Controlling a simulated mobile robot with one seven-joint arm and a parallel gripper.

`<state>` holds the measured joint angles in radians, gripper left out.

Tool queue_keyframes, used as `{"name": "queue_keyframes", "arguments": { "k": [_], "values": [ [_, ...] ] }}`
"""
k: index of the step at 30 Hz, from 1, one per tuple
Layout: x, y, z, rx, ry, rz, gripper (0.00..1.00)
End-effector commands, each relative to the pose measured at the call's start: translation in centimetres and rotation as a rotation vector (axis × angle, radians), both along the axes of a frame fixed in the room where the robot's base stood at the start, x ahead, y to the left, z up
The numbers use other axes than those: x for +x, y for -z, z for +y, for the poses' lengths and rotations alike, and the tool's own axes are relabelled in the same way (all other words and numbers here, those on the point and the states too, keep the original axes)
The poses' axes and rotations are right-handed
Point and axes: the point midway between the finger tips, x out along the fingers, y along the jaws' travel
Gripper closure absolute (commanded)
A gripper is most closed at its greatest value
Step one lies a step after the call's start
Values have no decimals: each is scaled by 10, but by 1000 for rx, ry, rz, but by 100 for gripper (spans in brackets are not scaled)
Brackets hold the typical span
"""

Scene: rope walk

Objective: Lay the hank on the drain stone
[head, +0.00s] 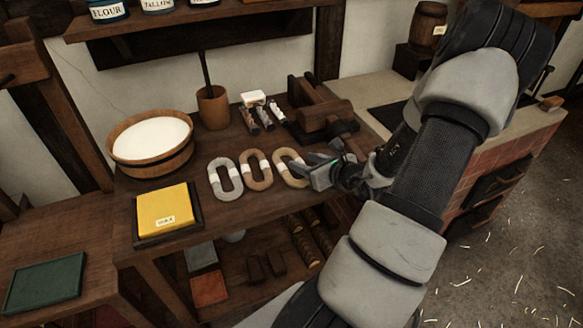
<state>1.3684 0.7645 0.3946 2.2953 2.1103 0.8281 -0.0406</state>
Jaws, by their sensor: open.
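Three oval hanks lie side by side on the wooden bench (200,213): a grey one (214,178), a tan one (247,169) and a straw-coloured one (279,163), each with pale bands. My gripper (314,169) is open beside the right end of the straw-coloured hank and hides part of it. I cannot tell whether they touch. No stone is labelled as the drain stone; a pale stone top (384,86) on a brick base stands at the right, partly behind my arm.
A wooden tub (115,152) of white stuff and a yellow labelled block (165,205) on a dark tray occupy the bench's left. A brown pot (213,108), small bottles (264,118) and a wooden clamp-like device (318,113) stand behind the hanks. A shelf (180,22) overhangs the back.

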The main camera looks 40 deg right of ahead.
Motion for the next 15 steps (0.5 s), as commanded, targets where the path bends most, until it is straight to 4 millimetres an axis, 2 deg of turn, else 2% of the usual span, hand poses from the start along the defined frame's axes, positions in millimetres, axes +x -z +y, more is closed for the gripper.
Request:
{"name": "queue_keyframes", "arguments": {
  "k": [3,11,15],
  "values": [
    [10,6,0,1,0,1,59],
    [13,7,-1,1,1,1,59],
    [12,7,-1,0,1,1,82]
  ]
}}
